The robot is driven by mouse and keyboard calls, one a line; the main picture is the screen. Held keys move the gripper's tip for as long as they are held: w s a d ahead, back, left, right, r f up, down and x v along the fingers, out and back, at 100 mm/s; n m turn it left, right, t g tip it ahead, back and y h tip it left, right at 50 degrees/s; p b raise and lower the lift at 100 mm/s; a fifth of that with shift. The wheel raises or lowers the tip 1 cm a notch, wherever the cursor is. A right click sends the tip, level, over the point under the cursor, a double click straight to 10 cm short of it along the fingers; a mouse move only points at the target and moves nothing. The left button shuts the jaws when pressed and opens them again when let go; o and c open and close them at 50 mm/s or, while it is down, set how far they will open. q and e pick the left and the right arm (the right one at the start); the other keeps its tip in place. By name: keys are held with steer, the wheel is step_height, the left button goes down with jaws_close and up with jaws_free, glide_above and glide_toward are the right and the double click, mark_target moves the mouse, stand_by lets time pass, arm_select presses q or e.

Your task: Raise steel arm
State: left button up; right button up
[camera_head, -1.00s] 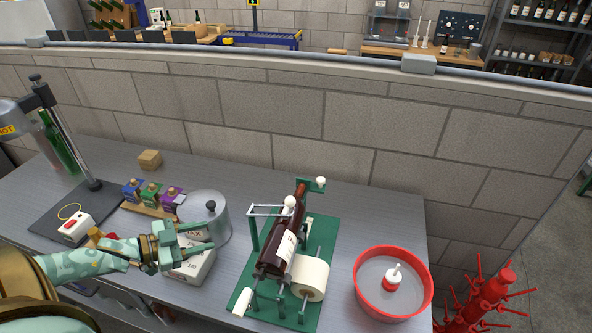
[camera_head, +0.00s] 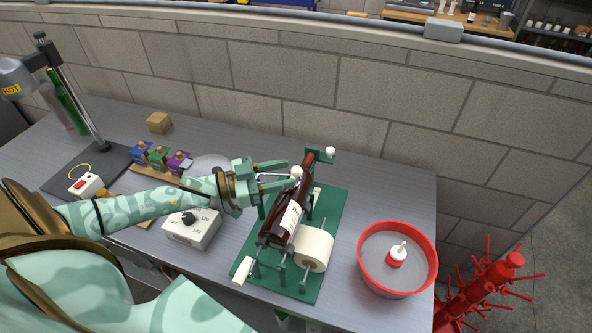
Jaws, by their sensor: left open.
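A green labelling stand (camera_head: 332,225) stands on the steel table. A dark wine bottle (camera_head: 283,226) lies tilted in it, with its neck toward the back. A white label roll (camera_head: 314,248) sits at its front right. My right gripper is not in view.
A red tub (camera_head: 429,244) stands right of the stand. A white control box (camera_head: 192,230) and a metal pot (camera_head: 209,166) are left of it, partly under my left arm. A block wall (camera_head: 240,100) closes off the back.

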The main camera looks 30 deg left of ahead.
mark_target(296, 171)
arm_select(q)
steer(key=x, duration=0.4)
jaws_close()
